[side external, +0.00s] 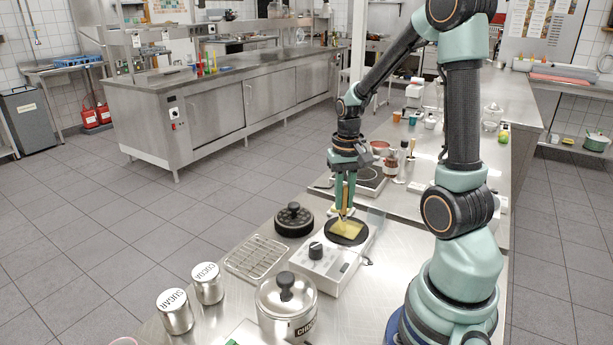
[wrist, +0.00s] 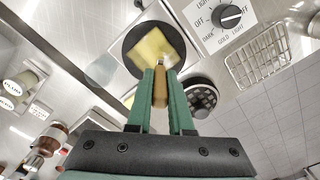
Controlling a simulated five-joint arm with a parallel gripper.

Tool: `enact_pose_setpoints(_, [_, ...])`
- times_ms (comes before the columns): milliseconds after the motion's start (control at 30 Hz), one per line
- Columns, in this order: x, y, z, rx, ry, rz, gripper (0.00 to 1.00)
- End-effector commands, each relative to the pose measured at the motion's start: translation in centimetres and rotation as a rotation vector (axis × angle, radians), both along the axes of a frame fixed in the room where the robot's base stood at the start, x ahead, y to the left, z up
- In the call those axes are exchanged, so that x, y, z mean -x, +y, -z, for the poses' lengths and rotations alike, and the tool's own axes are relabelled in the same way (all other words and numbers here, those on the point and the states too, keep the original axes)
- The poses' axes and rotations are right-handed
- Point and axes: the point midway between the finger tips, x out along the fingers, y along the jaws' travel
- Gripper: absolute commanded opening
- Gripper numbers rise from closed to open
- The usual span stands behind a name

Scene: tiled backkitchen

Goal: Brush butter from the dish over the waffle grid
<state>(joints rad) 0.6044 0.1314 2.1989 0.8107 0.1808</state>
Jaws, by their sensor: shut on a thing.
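My gripper (side external: 345,208) points down over the round black plate (side external: 334,240) of a white-and-steel appliance (side external: 327,267) with a dial. It is shut on a tan, wooden-looking handle, seen between the green fingers in the wrist view (wrist: 160,88); this seems to be the brush. A yellow, roughly square patch (side external: 347,230) shows on the plate at the handle's lower end, also in the wrist view (wrist: 154,46). I cannot tell whether it is butter, a waffle or part of the brush, nor whether the tip touches it. I cannot make out a butter dish.
A black round knobbed piece (side external: 294,219) sits left of the appliance, beside a wire rack (side external: 257,257). A lidded steel pot (side external: 287,303) and the sugar (side external: 175,311) and cocoa (side external: 207,283) canisters stand in front. A hob (side external: 371,181) and bottles lie behind.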

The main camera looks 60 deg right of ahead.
Motion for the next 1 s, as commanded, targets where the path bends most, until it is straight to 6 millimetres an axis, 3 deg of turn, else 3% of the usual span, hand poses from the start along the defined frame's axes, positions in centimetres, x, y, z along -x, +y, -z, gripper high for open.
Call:
enact_pose_setpoints(333, [-3.2,0.1,0.0,-0.001,0.001,-0.001,0.0])
enact_pose_setpoints(467, [-3.1,-1.2,0.0,-0.001,0.001,0.003,0.0])
enact_pose_setpoints(1000, [1.7,-1.3,0.0,-0.001,0.001,0.003,0.0])
